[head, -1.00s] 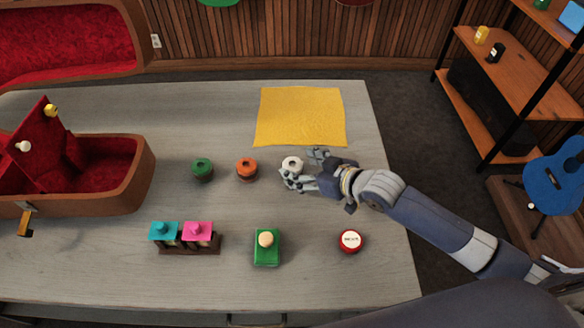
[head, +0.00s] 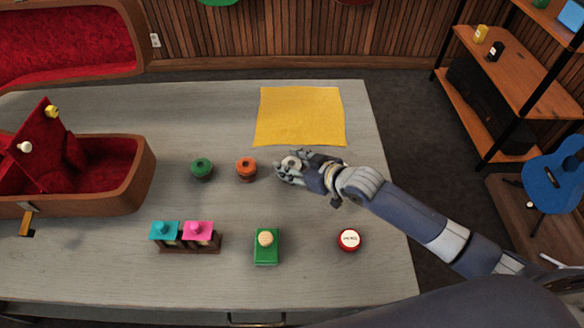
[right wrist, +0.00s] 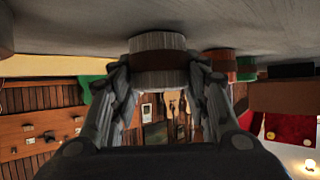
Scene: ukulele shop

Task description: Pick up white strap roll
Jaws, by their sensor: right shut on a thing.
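The white strap roll (head: 291,163) is at the middle of the grey table, below the yellow cloth in the head view. My right gripper (head: 290,168) is shut on it, with fingers on both sides. In the right wrist view the roll (right wrist: 158,58) sits between the fingertips (right wrist: 160,85), its white top and bottom edges and a dark band showing. Whether it still touches the table is not clear. My left gripper is not in view.
An orange roll (head: 246,169) and a green roll (head: 202,169) stand to the left. A yellow cloth (head: 300,116) lies behind. A red round tin (head: 349,240), a green box (head: 266,248) and a small rack (head: 190,246) are nearer the front. An open red-lined case (head: 145,178) is at left.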

